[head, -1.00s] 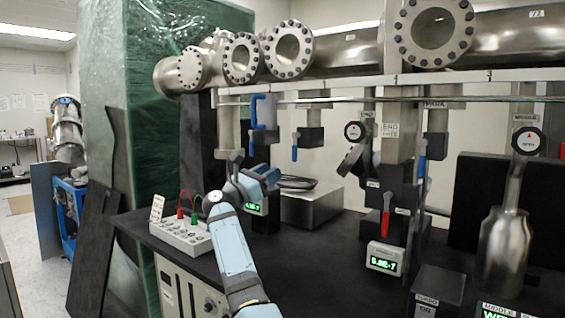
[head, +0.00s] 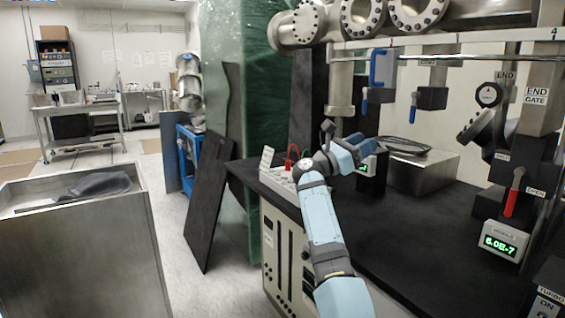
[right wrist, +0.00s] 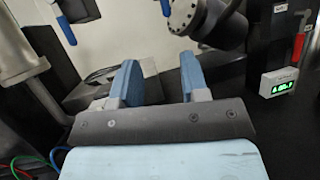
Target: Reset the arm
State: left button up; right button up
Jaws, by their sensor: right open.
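My right arm, light blue and grey, reaches over the black bench (head: 415,220) in the head view. My right gripper (head: 348,152) is near the back of the bench, beside a small gauge with a green display, which it partly covers. In the right wrist view the gripper (right wrist: 158,82) has its two blue fingers wide apart, with nothing between them. My left arm and gripper are not in view.
A white box with red and green leads (head: 283,180) stands close left of my right forearm. Valves with blue handles (head: 430,97) hang above. A steel cart (head: 80,245) stands left, with floor between.

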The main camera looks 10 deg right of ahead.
jog(key=s+a+f+m+t+y+p, duration=0.3)
jog(key=s+f+m+t+y+p, duration=0.55)
jog(key=m, duration=0.75)
jog(key=s+a+f+m+t+y+p, duration=0.3)
jog(key=s+f+m+t+y+p, duration=0.3)
jog(key=m+t+y+p, duration=0.8)
pick_arm(q)
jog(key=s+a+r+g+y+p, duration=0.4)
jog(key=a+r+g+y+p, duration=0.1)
jog(key=p, duration=0.7)
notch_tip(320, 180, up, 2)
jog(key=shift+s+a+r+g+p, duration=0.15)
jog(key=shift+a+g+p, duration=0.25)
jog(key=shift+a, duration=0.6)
pick_arm(e)
jog(key=s+a+f+n+g+y, duration=0.1)
jog(key=s+n+g, duration=0.3)
jog(key=s, duration=0.6)
jog(key=s+a+f+n+g+y, duration=0.1)
jog(key=s+a+f+n+g, duration=0.2)
jog(key=s, duration=0.8)
jog(key=s+a+f+n+g+y, duration=0.1)
jog(key=s+a+f+n+g, duration=0.1)
jog(key=s+n+g, duration=0.5)
jog(key=s+g, duration=0.1)
jog(key=s, duration=0.3)
jog(key=shift+s+a+f, duration=0.25)
jog(key=shift+a+f, duration=0.1)
